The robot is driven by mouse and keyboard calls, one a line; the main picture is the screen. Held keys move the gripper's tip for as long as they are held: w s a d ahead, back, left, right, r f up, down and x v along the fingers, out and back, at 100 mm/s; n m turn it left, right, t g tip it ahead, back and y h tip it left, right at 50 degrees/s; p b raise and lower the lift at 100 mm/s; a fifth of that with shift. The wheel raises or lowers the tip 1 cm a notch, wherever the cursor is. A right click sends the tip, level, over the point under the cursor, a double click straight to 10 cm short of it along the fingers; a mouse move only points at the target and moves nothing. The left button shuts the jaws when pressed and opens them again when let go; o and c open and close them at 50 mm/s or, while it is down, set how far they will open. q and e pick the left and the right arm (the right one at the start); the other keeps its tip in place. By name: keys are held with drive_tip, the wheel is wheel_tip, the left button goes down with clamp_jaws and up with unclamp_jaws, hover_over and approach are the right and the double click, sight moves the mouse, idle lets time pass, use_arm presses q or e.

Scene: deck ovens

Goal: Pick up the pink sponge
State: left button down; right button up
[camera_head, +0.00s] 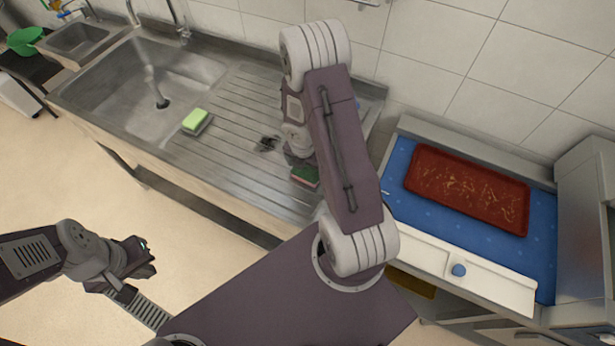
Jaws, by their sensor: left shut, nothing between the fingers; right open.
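A sponge with a green top and a pinkish-red side (305,176) lies on the ribbed steel drainboard, near its front edge. My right forearm covers part of its right side. My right gripper (280,149) is low over the drainboard, just behind and left of this sponge, apart from it in the picture. It is open, with one dark finger showing and the rest mostly hidden by my arm. My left gripper (138,277) is shut and empty, over the floor in front of the sink counter.
A yellow-green sponge (196,121) lies at the sink basin's (125,92) right edge. Bare drainboard (235,110) separates it from my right gripper. A red tray (467,188) rests on a blue surface (398,160) at right. A tiled wall stands behind.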

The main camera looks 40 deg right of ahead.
sight(309, 171)
drive_tip(key=shift+w+f, duration=0.1)
drive_tip(key=shift+f, duration=0.55)
drive_tip(key=shift+d, duration=0.1)
use_arm(q)
drive_tip(key=shift+f, duration=0.35)
use_arm(e)
drive_tip(key=shift+r, duration=0.1)
drive_tip(key=c, duration=1.1)
use_arm(q)
drive_tip(key=shift+w+r, duration=0.1)
use_arm(e)
drive_tip(key=shift+r, duration=0.1)
drive_tip(key=shift+c, duration=0.2)
drive_tip(key=shift+r+p, duration=0.35)
drive_tip(key=r+p, duration=0.2)
drive_tip(key=r, duration=0.1)
drive_tip(key=r+p, duration=0.1)
drive_tip(key=shift+s+d+r, duration=0.15)
drive_tip(key=shift+s+d, duration=0.05)
drive_tip(key=shift+d, duration=0.1)
use_arm(q)
wheel_tip(309, 171, up, 10)
drive_tip(key=p, duration=0.6)
drive_tip(key=shift+f, duration=0.25)
use_arm(e)
drive_tip(key=s+d+r, duration=0.6)
drive_tip(key=d, duration=0.3)
drive_tip(key=shift+f, duration=0.1)
